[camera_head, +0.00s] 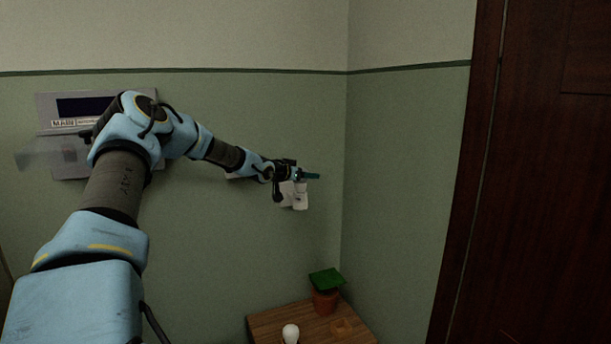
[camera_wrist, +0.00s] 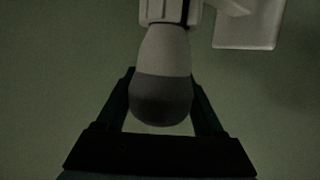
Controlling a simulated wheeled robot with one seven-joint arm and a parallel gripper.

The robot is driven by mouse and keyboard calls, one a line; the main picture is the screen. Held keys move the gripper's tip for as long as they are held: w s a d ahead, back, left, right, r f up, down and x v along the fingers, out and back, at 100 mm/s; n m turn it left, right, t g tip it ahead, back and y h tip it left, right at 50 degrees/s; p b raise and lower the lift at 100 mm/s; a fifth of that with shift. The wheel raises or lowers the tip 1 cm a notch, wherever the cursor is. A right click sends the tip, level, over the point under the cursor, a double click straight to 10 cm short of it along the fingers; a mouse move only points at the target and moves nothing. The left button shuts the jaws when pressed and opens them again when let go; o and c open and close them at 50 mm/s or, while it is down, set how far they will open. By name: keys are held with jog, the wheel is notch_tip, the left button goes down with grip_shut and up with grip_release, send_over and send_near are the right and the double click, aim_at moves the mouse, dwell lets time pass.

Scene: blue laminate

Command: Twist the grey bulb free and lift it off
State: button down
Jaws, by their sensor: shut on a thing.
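The grey bulb (camera_wrist: 165,75) shows in the wrist view, with a pale grey upper part and a darker rounded end. Its narrow end meets a white socket (camera_wrist: 168,10) at the top of that view; I cannot tell whether it is still threaded in. My gripper (camera_wrist: 163,112) is shut on the bulb, with one finger on each side of it. In the head view my gripper (camera_head: 308,176) is at the white wall fitting (camera_head: 295,197), near the room corner. The bulb is too small or hidden to make out there.
A wooden table (camera_head: 270,325) stands below, with a potted plant (camera_head: 325,298) and a white bulb (camera_head: 290,333) on it. A grey wall panel (camera_head: 60,110) is behind my arm at left. A dark wooden door (camera_head: 540,180) is at right.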

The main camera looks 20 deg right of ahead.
jog(key=shift+s+f, duration=0.1)
jog(key=shift+f, duration=0.05)
grip_release()
dwell(0.6)
jog(key=b+v, duration=0.1)
jog(key=v, duration=1)
